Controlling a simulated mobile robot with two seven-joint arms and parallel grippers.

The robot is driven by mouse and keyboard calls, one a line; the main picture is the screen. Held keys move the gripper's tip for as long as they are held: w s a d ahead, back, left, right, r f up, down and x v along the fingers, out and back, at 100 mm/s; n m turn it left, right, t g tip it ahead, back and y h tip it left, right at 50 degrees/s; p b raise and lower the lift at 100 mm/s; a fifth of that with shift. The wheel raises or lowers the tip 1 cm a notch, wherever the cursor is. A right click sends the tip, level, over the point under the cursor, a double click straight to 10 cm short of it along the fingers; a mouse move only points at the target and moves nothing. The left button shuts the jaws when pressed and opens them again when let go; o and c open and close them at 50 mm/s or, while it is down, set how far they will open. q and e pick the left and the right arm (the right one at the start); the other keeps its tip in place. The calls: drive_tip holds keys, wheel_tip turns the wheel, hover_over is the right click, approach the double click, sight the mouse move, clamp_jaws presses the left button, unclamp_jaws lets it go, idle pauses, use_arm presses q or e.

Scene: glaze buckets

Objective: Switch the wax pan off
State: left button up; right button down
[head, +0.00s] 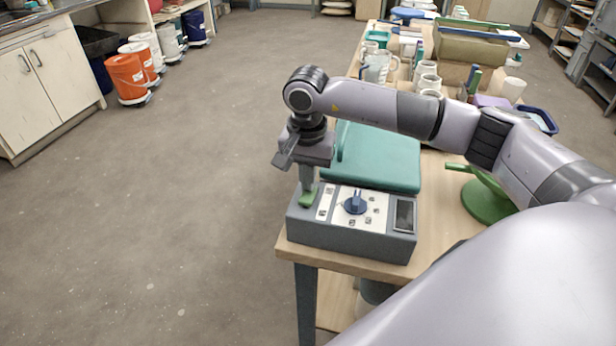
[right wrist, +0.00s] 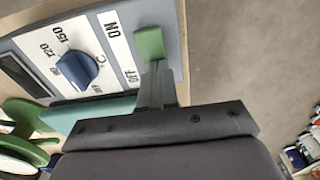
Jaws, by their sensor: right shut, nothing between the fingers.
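The wax pan (head: 345,239) is a grey control box with a teal lid (head: 378,158) behind it, at the near end of the wooden table. Its white panel has a blue knob (head: 355,204), also in the right wrist view (right wrist: 76,70). A green switch (head: 308,200) is at the panel's left, beside ON and OFF labels in the right wrist view (right wrist: 149,42). My right gripper (head: 306,186) is shut and empty, pointing down at the switch; its tips (right wrist: 154,68) overlap the switch's OFF-side end. I cannot tell whether they touch. My left gripper is out of view.
A green stand (head: 487,202) is right of the pan. Mugs and a jug (head: 377,68) stand farther back on the table (head: 440,178). Orange buckets (head: 126,78) line the cabinets at far left. The floor left of the table is clear.

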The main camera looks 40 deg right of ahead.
sight(305, 195)
drive_tip(key=shift+s+a+f, duration=0.15)
drive_tip(key=shift+s+f, duration=0.1)
drive_tip(key=shift+f, duration=0.1)
drive_tip(key=shift+s+a+r, duration=0.1)
drive_tip(key=shift+s+a, duration=0.35)
drive_tip(key=shift+a, duration=0.15)
drive_tip(key=shift+r, duration=0.1)
drive_tip(key=shift+r+p, duration=0.25)
drive_tip(key=shift+p, duration=0.15)
wheel_tip(305, 195, up, 4)
drive_tip(key=p, duration=0.2)
drive_tip(key=shift+a+r+p, duration=0.1)
drive_tip(key=shift+r+p, duration=0.15)
drive_tip(key=shift+p, duration=0.1)
wheel_tip(305, 195, up, 9)
drive_tip(key=b, duration=0.2)
drive_tip(key=shift+r, duration=0.15)
drive_tip(key=shift+s+a, duration=0.1)
